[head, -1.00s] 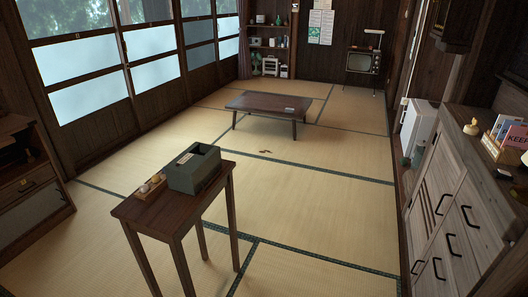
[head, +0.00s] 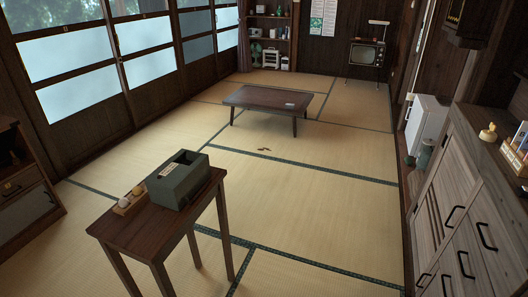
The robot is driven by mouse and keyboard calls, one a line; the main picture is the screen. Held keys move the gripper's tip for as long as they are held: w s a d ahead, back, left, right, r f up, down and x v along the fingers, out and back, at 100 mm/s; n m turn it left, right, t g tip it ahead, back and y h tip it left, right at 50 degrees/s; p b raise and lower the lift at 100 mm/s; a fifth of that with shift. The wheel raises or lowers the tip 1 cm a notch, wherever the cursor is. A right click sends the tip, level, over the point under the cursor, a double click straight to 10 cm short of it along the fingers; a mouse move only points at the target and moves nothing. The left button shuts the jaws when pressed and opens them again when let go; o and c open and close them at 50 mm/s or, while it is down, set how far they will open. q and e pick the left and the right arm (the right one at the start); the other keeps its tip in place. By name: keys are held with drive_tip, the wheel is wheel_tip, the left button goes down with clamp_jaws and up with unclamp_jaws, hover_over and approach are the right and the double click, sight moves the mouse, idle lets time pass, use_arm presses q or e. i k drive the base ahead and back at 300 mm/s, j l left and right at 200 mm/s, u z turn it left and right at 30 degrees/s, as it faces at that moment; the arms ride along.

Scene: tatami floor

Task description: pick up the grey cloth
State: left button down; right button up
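I cannot make out a grey cloth anywhere in the head view. A grey-green box (head: 178,187) with a dark opening in its top stands on a narrow dark wooden table (head: 145,236) at the lower left. Its inside is too dark to read. A small dark brown item (head: 263,149) lies on the tatami floor, too small to identify. Neither of my grippers is in view.
A small tray with round items (head: 130,201) sits beside the box. A low table (head: 268,98) stands farther back on the open tatami (head: 285,195). A drawer cabinet (head: 462,205) lines the right wall, and a dark cabinet (head: 25,180) stands at left.

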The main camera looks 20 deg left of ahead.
sight(288, 106)
drive_tip(key=k, duration=0.35)
drive_tip(key=i+l+z, duration=0.1)
drive_tip(key=i, duration=2.85)
drive_tip(key=i+j+u, duration=0.1)
drive_tip(key=i+u, duration=0.2)
drive_tip(key=i, duration=0.3)
drive_tip(key=i+u, duration=0.3)
drive_tip(key=i, duration=0.35)
drive_tip(key=i+l+u, duration=0.2)
drive_tip(key=i+u, duration=0.15)
drive_tip(key=i, duration=0.25)
drive_tip(key=i+j+z, duration=0.1)
drive_tip(key=i, duration=0.35)
drive_tip(key=i+j+z, duration=0.1)
drive_tip(key=i, duration=0.3)
drive_tip(key=i+j+z, duration=0.15)
drive_tip(key=i, duration=0.25)
drive_tip(key=i+j+z, duration=0.1)
drive_tip(key=i, duration=0.35)
